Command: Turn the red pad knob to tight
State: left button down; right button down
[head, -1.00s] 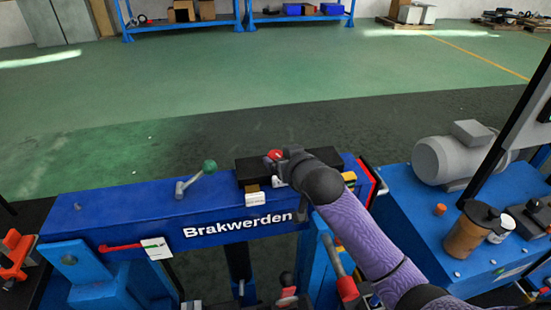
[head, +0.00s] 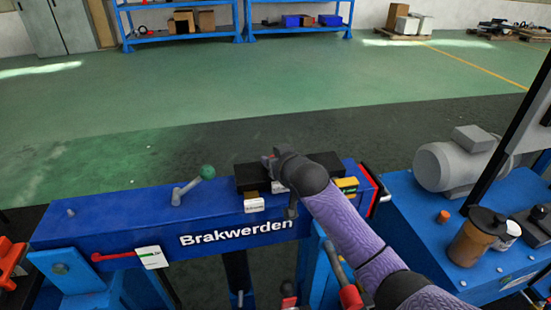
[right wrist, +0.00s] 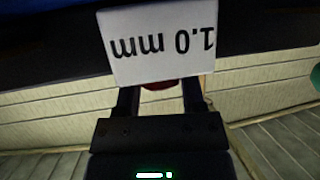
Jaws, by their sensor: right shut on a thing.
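My right gripper (head: 270,162) is at the black block (head: 248,180) on top of the blue beam (head: 130,212) marked "Brakwerden". In the right wrist view, a bit of the red pad knob (right wrist: 160,86) shows between the two fingers (right wrist: 160,98), and the gripper is shut on it. A white "1.0 mm" tag (right wrist: 160,45) appears upside down there and covers the fingertips and most of the knob. In the head view my gripper hides the knob. My left gripper is not in view.
A green-knobbed lever (head: 207,172) stands on the beam left of the black block. A red handle (head: 115,256) with a white tag (head: 151,257) is on its front. A grey motor (head: 455,163) and brown cup (head: 470,240) are at right. Open floor lies behind.

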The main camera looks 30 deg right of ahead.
jog(key=shift+a+r+m+h+p, duration=0.1)
jog(key=shift+r+m+h+p, duration=0.15)
jog(key=shift+m+h+p, duration=0.45)
jog(key=shift+f+m+g+h, duration=0.25)
jog(key=shift+m+g+h, duration=0.15)
jog(key=shift+m+h, duration=0.55)
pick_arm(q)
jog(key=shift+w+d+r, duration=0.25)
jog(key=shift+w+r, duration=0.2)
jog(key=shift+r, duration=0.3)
pick_arm(e)
jog(key=shift+c, duration=1)
grip_release()
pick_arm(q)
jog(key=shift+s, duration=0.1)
